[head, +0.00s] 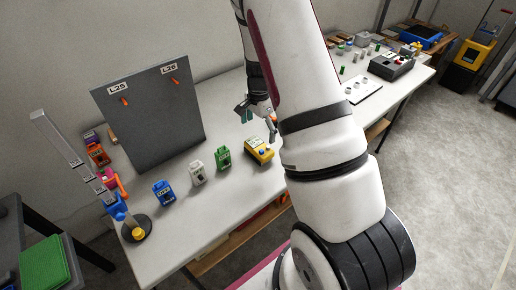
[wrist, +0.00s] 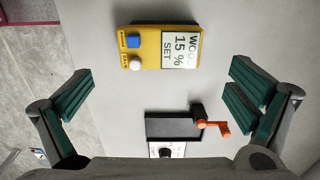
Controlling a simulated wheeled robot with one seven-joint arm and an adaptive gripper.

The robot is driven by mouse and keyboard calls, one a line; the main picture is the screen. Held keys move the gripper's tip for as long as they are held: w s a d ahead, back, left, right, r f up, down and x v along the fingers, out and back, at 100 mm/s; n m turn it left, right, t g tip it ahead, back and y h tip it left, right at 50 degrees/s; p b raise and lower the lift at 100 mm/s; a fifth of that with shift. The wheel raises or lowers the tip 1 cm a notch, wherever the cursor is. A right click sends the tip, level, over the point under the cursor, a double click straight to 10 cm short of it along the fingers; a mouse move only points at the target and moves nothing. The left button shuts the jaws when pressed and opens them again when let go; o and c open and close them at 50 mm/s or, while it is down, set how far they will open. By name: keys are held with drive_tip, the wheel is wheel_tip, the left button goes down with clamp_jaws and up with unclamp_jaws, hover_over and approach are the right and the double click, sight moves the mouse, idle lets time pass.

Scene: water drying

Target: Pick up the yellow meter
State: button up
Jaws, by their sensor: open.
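The yellow meter (head: 258,151) lies on the white table, to the right of the green block-like item in the head view. In the wrist view the yellow meter (wrist: 153,48) lies flat, with a "WOOD 15 % SET" screen, a blue button and a white button. My gripper (wrist: 160,100) is open and empty above the table. The meter lies ahead of the fingers, near the top of the wrist view, apart from both. In the head view my gripper (head: 257,111) hangs behind the meter, partly hidden by my arm.
A dark tray with an orange-handled crank (wrist: 175,127) lies below the meter in the wrist view. Green (head: 223,158), white (head: 198,173) and blue (head: 163,193) items stand in a row left of the meter. A grey panel (head: 150,120) stands behind them.

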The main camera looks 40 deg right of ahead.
sight(259, 146)
drive_tip(key=shift+f+p, duration=0.55)
drive_tip(key=shift+f, duration=3.4)
drive_tip(key=shift+c, duration=0.2)
drive_tip(key=c, duration=1)
drive_tip(key=shift+r, duration=0.1)
